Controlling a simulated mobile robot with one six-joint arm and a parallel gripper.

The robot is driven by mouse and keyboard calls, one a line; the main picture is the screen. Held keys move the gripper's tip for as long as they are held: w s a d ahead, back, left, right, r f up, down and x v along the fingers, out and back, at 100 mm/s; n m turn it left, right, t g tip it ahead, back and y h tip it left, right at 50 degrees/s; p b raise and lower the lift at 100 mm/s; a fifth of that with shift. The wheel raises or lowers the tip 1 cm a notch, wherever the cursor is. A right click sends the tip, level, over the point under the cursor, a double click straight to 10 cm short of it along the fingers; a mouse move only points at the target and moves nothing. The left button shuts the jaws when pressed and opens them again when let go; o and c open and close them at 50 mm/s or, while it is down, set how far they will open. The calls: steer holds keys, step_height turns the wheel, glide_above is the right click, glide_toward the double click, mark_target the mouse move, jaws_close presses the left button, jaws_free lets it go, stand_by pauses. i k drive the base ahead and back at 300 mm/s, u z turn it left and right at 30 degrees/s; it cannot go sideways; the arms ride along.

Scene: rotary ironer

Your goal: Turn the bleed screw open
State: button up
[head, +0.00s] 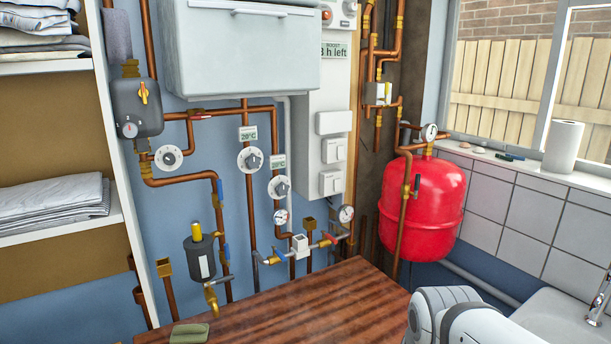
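I cannot make out for certain which fitting is the bleed screw. One small brass-yellow fitting (196,231) stands upright on top of a dark grey cylinder (202,261) on the pipework at lower left. A yellow handle (143,92) shows on the front of a grey unit (137,117) at upper left. Whether either is open or closed cannot be told at this size. A white part of my arm shows at the bottom right, apart from the pipework. My gripper is outside the picture.
A wooden worktop (277,309) lies below the pipes, mostly clear, with a green folded cloth (189,334) at its front. A red tank (421,207) stands at right by a sink (562,318). Copper pipes, valves, dials and gauges crowd the wall. Shelves with linen (50,205) border the left.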

mark_target(143, 92)
steer(key=u, duration=1.2)
steer(key=k, duration=1.15)
steer(key=z, duration=0.3)
steer(key=i, duration=1.7)
steer(key=u, duration=0.55)
